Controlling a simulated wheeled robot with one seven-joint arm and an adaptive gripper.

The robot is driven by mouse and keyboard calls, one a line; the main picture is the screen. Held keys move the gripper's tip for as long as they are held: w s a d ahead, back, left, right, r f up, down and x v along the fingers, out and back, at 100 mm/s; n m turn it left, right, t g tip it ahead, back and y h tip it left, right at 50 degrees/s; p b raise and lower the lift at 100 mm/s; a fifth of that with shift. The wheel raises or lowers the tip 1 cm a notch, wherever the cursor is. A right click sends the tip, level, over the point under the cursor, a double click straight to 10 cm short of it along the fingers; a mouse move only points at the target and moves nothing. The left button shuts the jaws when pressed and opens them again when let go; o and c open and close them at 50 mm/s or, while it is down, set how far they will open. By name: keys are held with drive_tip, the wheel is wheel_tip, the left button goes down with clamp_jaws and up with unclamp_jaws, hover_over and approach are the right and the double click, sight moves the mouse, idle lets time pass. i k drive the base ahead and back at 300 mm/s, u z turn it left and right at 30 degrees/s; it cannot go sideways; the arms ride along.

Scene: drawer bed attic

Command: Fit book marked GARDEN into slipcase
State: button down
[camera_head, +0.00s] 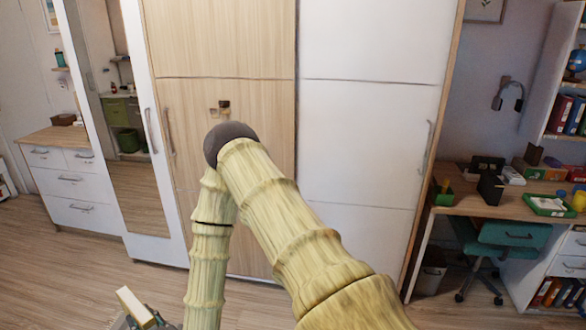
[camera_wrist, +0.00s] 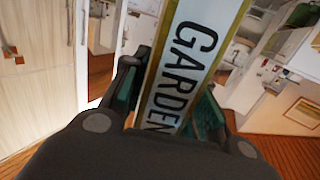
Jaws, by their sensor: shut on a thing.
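The book marked GARDEN (camera_wrist: 192,50) is in the wrist view, with dark letters on a white label and a yellow edge. My gripper (camera_wrist: 168,98) is shut on it, one finger on each side, and the book sticks out past the fingers. In the head view, the book's pale end (camera_head: 134,306) shows at the bottom left, and most of my gripper is cut off by the lower edge. I cannot pick out the slipcase for certain; a dark upright box (camera_head: 490,189) stands on the desk at the right.
The desk (camera_head: 462,203) also holds a green tray (camera_head: 549,205), a green box (camera_head: 442,194) and small items. A teal chair (camera_head: 506,237) stands at it. A wardrobe (camera_head: 365,120) fills the middle. A drawer chest (camera_head: 70,180) stands left. Floor at left is clear.

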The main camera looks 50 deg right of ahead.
sight(490, 188)
drive_tip(key=z, duration=0.7)
drive_tip(key=k, duration=0.45)
drive_tip(key=z, duration=1.55)
drive_tip(key=i, duration=1.3)
drive_tip(key=u, duration=0.05)
